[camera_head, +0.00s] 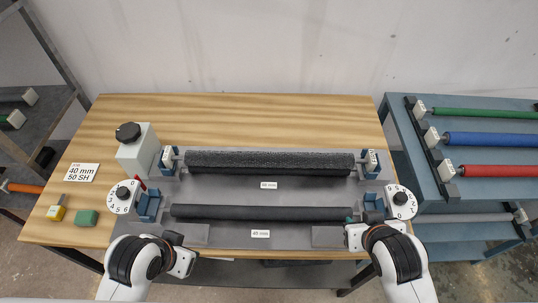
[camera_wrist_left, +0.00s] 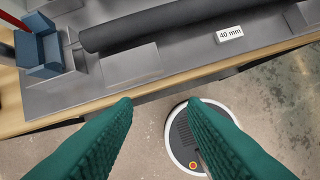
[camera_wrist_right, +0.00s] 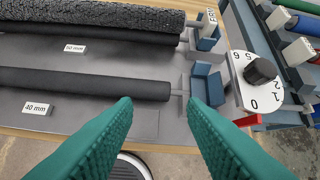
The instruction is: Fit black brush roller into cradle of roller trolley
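The black brush roller (camera_head: 270,160), with a rough, bristly surface, lies across the back of the grey machine bed on the table; it also shows in the right wrist view (camera_wrist_right: 95,18). Its ends sit at white blocks on blue holders. The roller trolley (camera_head: 398,140) stands at the right with green, blue and red rollers. My right gripper (camera_wrist_right: 158,100) is open and empty near the right end of the smooth front roller (camera_wrist_right: 80,84). My left gripper (camera_wrist_left: 160,101) is open and empty over the bed's front edge, near that roller's left part.
White numbered dials (camera_head: 123,196) (camera_head: 401,202) flank the bed. A white box with a black knob (camera_head: 138,150) stands at back left. Yellow and green blocks (camera_head: 87,217) lie at left. A grey roller (camera_head: 463,218) lies lower on the trolley.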

